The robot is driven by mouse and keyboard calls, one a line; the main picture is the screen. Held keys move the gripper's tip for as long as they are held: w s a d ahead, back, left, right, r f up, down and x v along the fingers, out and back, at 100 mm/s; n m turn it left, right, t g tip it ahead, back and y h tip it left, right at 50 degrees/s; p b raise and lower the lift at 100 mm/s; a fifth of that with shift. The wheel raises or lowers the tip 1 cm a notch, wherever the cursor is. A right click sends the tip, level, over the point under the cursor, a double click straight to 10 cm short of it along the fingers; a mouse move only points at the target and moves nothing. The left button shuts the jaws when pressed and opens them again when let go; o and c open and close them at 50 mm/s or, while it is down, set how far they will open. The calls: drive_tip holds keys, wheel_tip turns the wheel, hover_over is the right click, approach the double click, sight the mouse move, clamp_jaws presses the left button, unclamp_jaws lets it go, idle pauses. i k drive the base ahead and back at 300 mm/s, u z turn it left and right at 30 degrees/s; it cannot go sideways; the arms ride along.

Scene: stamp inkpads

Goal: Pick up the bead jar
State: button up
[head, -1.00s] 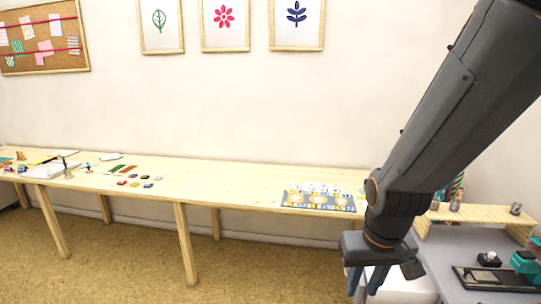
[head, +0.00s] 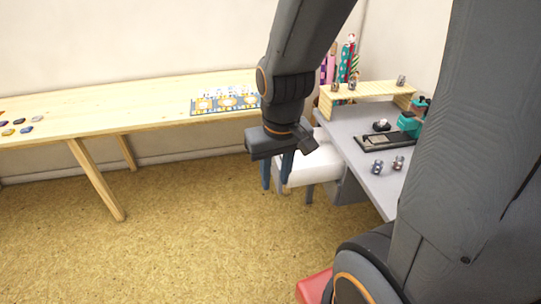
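Small jar-like containers show in the head view, too small to tell which is the bead jar. Two small jars, a left one (head: 377,167) and a right one (head: 398,163), stand close together on the grey desk (head: 372,190). Three more small jars, a left one (head: 335,87), a middle one (head: 352,82) and a right one (head: 401,81), stand on the wooden riser (head: 372,93) at the desk's back. My gripper (head: 275,182) points down, left of the desk and apart from all the jars. Its two blue fingers are spread with nothing between them.
A white-topped seat (head: 312,166) is close behind my gripper, beside the desk. A black tray (head: 385,143), a dark round item (head: 381,125) and a teal device (head: 411,122) occupy the desk. A long wooden table (head: 150,103) runs along the wall. The floor is open.

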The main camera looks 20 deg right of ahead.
sight(377, 167)
drive_tip(key=z, duration=1.5)
